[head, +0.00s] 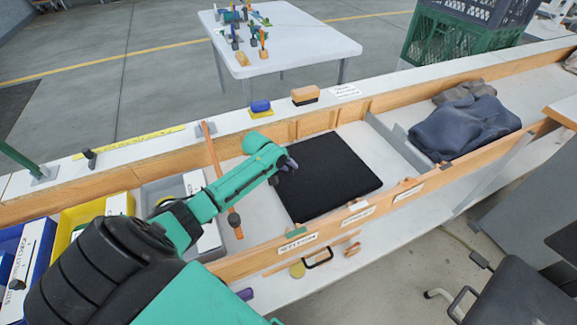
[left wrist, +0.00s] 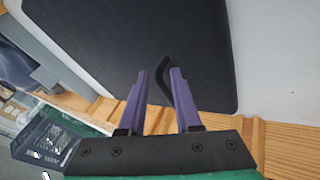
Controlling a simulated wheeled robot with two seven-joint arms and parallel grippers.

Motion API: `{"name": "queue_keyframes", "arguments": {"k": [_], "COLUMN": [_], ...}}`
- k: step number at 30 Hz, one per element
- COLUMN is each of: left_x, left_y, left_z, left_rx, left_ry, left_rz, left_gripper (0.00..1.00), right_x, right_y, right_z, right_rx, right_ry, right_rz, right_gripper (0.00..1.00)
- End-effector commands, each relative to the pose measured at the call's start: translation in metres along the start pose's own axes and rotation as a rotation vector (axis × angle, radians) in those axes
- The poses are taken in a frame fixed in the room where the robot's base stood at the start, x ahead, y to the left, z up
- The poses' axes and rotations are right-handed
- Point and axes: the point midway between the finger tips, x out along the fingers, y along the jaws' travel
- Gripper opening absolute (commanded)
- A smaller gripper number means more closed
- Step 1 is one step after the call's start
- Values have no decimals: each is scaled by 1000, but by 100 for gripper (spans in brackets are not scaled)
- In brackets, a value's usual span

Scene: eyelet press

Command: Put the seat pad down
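The seat pad (head: 335,172), a flat black square with rounded corners, lies in a middle bay of the long bench in the head view, seemingly flat on the white floor. It fills the top of the left wrist view (left wrist: 90,45). My left gripper (head: 287,163) is over the pad's left part. In the left wrist view its two purple fingers (left wrist: 160,72) stand a little apart, with a thin bent black tab (left wrist: 163,78) between them. A gap shows beside the left finger, so the tab does not look clamped. My right gripper is out of view.
Wooden walls (head: 230,268) edge the bay. Folded dark cloth (head: 465,128) lies in the bay to the right. A wooden-handled hammer (head: 217,175) is left of the pad. Blue and yellow bins (head: 70,220) stand at the left. A dark chair (head: 515,295) is at front right.

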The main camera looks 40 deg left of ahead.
Motion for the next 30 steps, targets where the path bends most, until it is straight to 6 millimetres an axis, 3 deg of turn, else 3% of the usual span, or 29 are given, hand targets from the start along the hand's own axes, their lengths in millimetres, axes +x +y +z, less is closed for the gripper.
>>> {"name": "queue_keyframes", "arguments": {"k": [13, 17, 24, 30], "left_x": [-9, -34, -98, -120], "left_y": [0, 0, 0, 0], "left_z": [-1, -1, 0, 0], "left_rx": [0, 3, 3, -1], "left_ry": [1, 2, 1, -1], "left_rz": [0, 0, 1, 1], "left_gripper": [49, 49, 49, 49], "right_x": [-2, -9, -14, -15], "right_y": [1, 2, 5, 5], "right_z": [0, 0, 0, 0], "right_rx": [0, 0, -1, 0], "right_ry": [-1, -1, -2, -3], "right_rz": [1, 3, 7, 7], "right_gripper": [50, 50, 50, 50]}}
